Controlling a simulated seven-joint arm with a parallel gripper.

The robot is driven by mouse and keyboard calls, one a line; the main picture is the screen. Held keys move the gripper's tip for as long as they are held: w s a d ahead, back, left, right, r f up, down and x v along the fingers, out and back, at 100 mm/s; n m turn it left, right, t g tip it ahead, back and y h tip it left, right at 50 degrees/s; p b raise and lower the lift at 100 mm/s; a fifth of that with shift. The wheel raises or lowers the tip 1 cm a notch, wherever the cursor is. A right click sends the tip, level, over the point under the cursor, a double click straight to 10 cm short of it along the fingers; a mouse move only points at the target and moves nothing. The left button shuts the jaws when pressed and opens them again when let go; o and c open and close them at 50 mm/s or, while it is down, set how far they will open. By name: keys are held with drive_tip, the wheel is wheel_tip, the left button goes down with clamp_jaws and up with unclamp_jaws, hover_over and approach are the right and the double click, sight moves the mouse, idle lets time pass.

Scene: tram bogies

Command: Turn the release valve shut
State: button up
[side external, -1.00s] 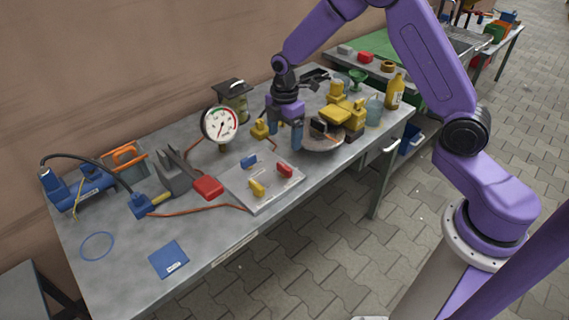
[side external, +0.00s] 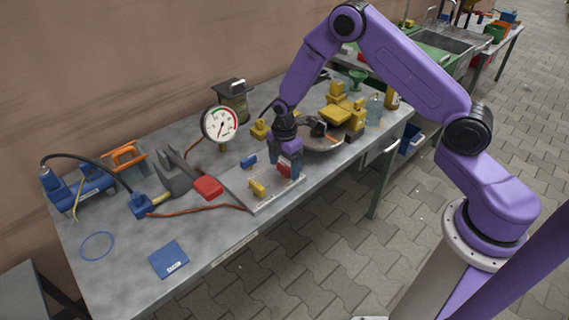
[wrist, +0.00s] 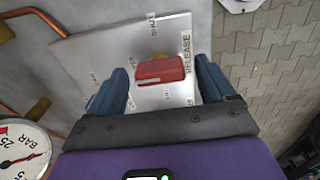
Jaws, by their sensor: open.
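The release valve's red handle (wrist: 160,71) sits on a light metal plate (wrist: 85,52) beside a label reading RELEASE (wrist: 187,55). In the wrist view the handle lies crosswise between my blue fingers, with gaps on both sides. A SHUT mark (wrist: 152,25) is on the plate past the handle. In the side view my gripper (side external: 286,172) is open, pointing down over the right end of the plate (side external: 262,203). The red handle (side external: 284,170) shows partly between the fingers. How far the fingertips reach down beside it is hard to tell.
A round pressure gauge (side external: 221,124) stands behind. A round grey dish (side external: 325,138) and yellow blocks (side external: 337,114) are to the right.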

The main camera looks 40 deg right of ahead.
drive_tip(key=shift+c, duration=0.3)
drive_tip(key=c, duration=1)
drive_tip(key=shift+m, duration=0.4)
drive_tip(key=m, duration=0.3)
drive_tip(key=shift+m, duration=0.4)
drive_tip(key=m, duration=1.3)
drive_tip(key=shift+m, duration=0.3)
